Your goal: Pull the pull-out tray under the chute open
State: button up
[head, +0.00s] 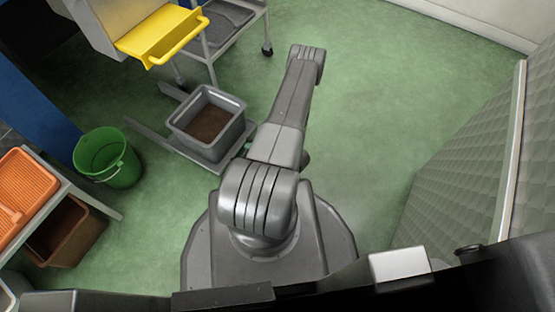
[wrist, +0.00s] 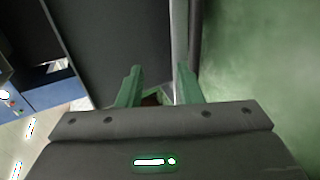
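A yellow tray (head: 150,38) with a yellow bar handle (head: 181,41) along its front juts from a pale grey housing (head: 108,18) at the top left of the head view. How far it is pulled out, I cannot tell. My arm stands in the middle of the head view, folded, to the right of the tray and apart from it. My gripper is mostly hidden behind the arm there. In the wrist view my gripper (wrist: 159,84) shows two green fingers, spread apart, with nothing held. The tray cannot be made out in the wrist view.
A grey crate (head: 236,106) with brown contents sits on a low frame between my arm and the housing. A green bucket (head: 103,158), an orange tray (head: 24,190) and a brown bin (head: 68,232) stand left. A wheeled cart (head: 200,56) stands beside the yellow tray. Green floor is clear at upper right.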

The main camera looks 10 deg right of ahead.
jog(key=s+f+v, duration=0.1)
jog(key=f+v, duration=0.1)
jog(key=v, duration=0.9)
jog(key=shift+s+d, duration=0.3)
jog(key=shift+d, duration=0.15)
jog(key=shift+w, duration=0.1)
dwell(1.0)
